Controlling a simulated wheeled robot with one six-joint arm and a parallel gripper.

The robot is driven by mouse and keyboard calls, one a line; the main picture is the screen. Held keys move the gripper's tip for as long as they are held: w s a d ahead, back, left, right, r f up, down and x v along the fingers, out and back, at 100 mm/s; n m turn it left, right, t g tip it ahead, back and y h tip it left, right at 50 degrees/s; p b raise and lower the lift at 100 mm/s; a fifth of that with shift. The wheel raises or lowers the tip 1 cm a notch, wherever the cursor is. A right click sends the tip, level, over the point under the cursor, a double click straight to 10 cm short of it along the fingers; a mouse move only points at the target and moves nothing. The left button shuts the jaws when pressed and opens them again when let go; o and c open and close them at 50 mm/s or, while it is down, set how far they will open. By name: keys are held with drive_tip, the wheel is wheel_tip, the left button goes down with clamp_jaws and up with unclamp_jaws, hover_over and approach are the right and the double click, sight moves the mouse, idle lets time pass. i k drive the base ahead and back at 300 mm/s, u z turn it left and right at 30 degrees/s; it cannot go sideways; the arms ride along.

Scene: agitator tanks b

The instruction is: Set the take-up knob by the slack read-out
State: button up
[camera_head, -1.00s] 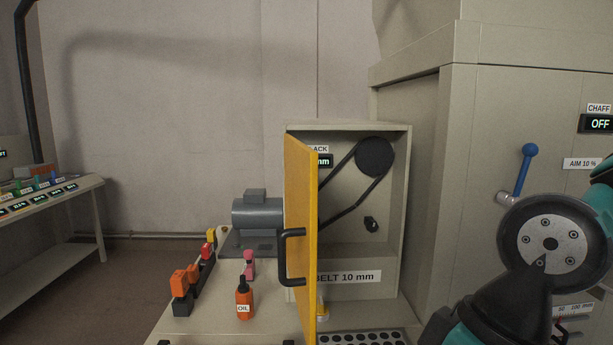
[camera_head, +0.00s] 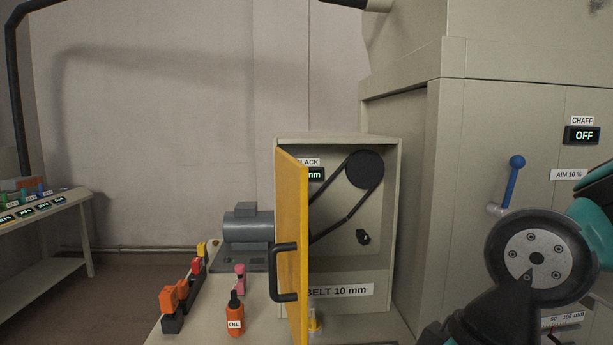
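The belt box (camera_head: 391,230) stands on the bench with its yellow door (camera_head: 291,240) swung open towards me. Inside, a black belt (camera_head: 376,200) runs round a dark pulley (camera_head: 365,169). A small black knob (camera_head: 363,237) sits on the back wall below the pulley; I take it to be the take-up knob. The slack read-out (camera_head: 317,175) is partly hidden by the door, and only "mm" shows. A "BELT 10 mm" label (camera_head: 340,291) is on the lower front. My arm shows at the lower right, but my gripper is out of view.
An orange oil bottle (camera_head: 235,316), a pink-topped item (camera_head: 240,276) and a row of coloured blocks (camera_head: 174,299) stand left of the door. A grey motor (camera_head: 248,228) is behind them. A cabinet with a blue lever (camera_head: 513,180) is at right.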

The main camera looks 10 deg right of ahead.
sight(363, 239)
drive_tip(key=u, duration=0.05)
drive_tip(key=k, duration=0.5)
drive_tip(key=z, duration=1.1)
drive_tip(key=i, duration=0.8)
drive_tip(key=u, duration=2.05)
drive_tip(key=k, duration=0.2)
drive_tip(key=i, duration=0.6)
drive_tip(key=z, duration=0.05)
